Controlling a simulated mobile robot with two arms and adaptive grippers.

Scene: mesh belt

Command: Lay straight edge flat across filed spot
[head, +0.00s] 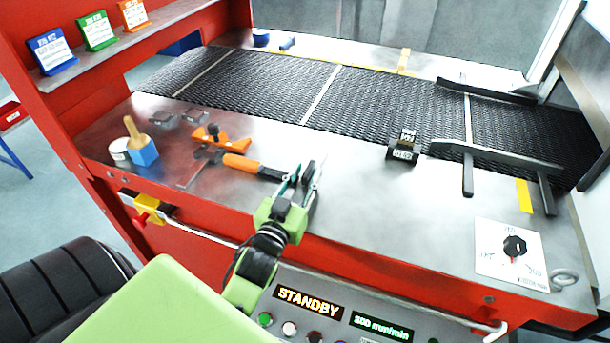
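My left gripper (301,178) is over the front part of the grey metal table (350,215). Its fingers look apart, with a gap between them and nothing clearly held. An orange-handled tool (240,162) lies on the table just left of it, with a dark thin part pointing left. An orange block-like tool (218,138) lies behind that. I cannot pick out a straight edge for sure. The black mesh belt (370,102) runs behind the table; no filed spot can be made out at this size. My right gripper is not in view.
A blue block with a wooden handle (142,150) and a round tin (119,150) stand at the left. A dark bar fixture (495,155) and a dial plate (511,252) are at the right. The table's middle is clear.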

